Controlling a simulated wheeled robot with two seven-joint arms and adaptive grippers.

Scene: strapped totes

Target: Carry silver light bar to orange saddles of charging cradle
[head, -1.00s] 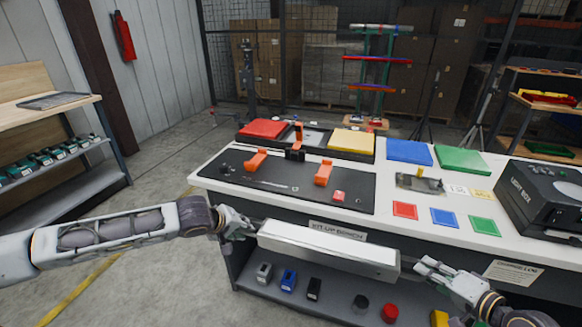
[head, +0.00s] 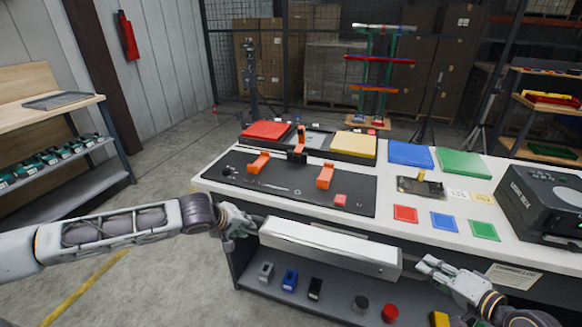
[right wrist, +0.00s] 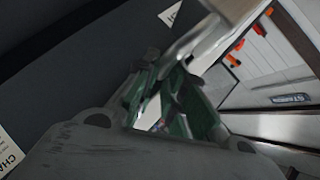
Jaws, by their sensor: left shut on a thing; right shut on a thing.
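The silver light bar (head: 325,249) is a long box with a pale top, held level in front of the bench. My left gripper (head: 252,224) is shut on its left end, and my right gripper (head: 418,266) is shut at its right end. The charging cradle (head: 222,172) is a dark plate on the bench top, beyond the bar. Its two orange saddles, the left one (head: 259,162) and the right one (head: 325,176), stand empty. The right wrist view shows my right gripper's fingers close up; their contact with the bar is unclear there.
The white bench (head: 390,205) has its front edge just beyond the bar. An orange-and-black upright clamp (head: 298,145) stands behind the saddles. A red block (head: 340,200) sits at the cradle's right end. A black machine (head: 545,200) stands at right. The lower shelf holds several small items.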

